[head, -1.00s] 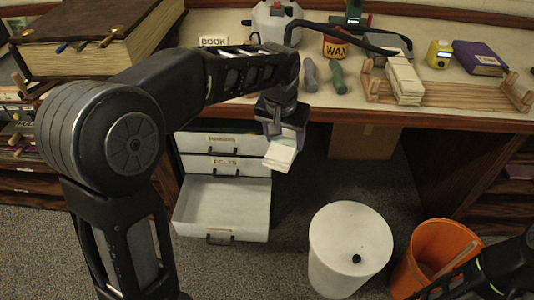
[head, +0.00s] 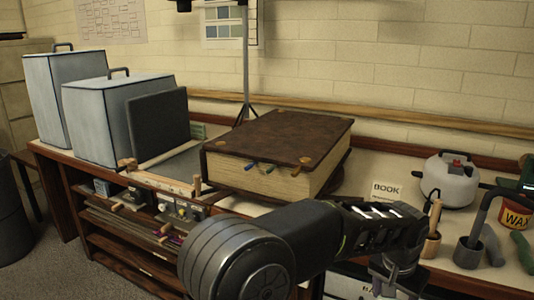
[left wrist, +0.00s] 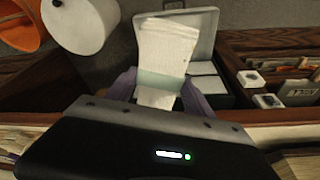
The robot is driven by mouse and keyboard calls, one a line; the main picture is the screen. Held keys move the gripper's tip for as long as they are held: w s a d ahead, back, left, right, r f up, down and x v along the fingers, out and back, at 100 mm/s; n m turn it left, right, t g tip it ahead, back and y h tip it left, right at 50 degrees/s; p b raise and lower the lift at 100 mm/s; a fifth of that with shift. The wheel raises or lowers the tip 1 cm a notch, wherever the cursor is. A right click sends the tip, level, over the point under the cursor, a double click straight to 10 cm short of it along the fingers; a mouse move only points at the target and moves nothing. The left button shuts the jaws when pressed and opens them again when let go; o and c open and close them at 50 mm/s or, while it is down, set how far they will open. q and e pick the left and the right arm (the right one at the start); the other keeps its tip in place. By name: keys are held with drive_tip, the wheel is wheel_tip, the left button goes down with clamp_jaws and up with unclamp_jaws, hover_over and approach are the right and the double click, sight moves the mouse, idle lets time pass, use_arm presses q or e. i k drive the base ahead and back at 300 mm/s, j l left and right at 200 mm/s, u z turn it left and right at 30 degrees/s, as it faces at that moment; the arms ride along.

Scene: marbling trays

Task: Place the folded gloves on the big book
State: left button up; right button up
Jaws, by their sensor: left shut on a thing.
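The folded gloves (left wrist: 165,48) are a flat cream bundle with a pale green band, seen in the left wrist view. My left gripper (left wrist: 160,86) is shut on them, its purple-grey fingers on either side. In the head view only the upper part of this gripper (head: 397,279) shows at the bottom edge, and the gloves are out of sight. The big book (head: 285,135) is a thick, closed brown volume lying flat on the bench, up and left of the gripper. Its top looks clear. My right gripper is not in view.
A BOOK card (head: 386,191) stands right of the big book. A white jug (head: 447,182), a WAX tin (head: 515,213) and tools stand farther right. Grey cases (head: 115,120) stand left.

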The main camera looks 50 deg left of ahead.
sight(288, 140)
drive_tip(key=k+j, duration=0.1)
drive_tip(key=j, duration=0.3)
drive_tip(key=k+j, duration=0.1)
drive_tip(key=j, duration=0.25)
drive_tip(key=k+j, duration=0.1)
drive_tip(key=j, duration=0.3)
drive_tip(key=k+j, duration=0.1)
drive_tip(key=j, duration=0.25)
drive_tip(key=k+j, duration=0.1)
drive_tip(key=j, duration=0.3)
